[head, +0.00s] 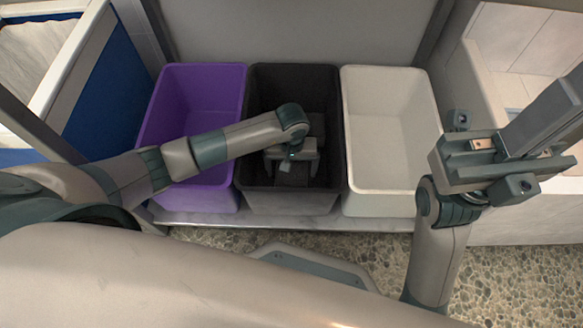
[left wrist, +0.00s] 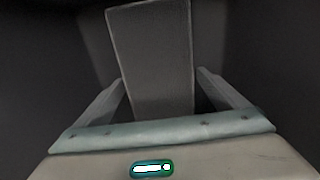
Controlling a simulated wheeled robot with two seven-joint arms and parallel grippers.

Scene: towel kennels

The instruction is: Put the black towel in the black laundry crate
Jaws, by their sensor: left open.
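The black laundry crate (head: 258,195) stands in the middle of a row of three crates in the head view. My left gripper (head: 291,172) points down inside it, with its fingers apart. In the left wrist view, a flat dark grey slab, apparently the folded black towel (left wrist: 152,60), lies between and beyond the open fingers (left wrist: 160,92). Dark crate walls surround it.
A purple crate (head: 165,130) stands left of the black one and a white crate (head: 428,140) right of it, both looking empty. They share a grey shelf (head: 300,222). A blue-sided bin (head: 110,90) stands at far left, a pale tiled ledge (head: 510,40) at right.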

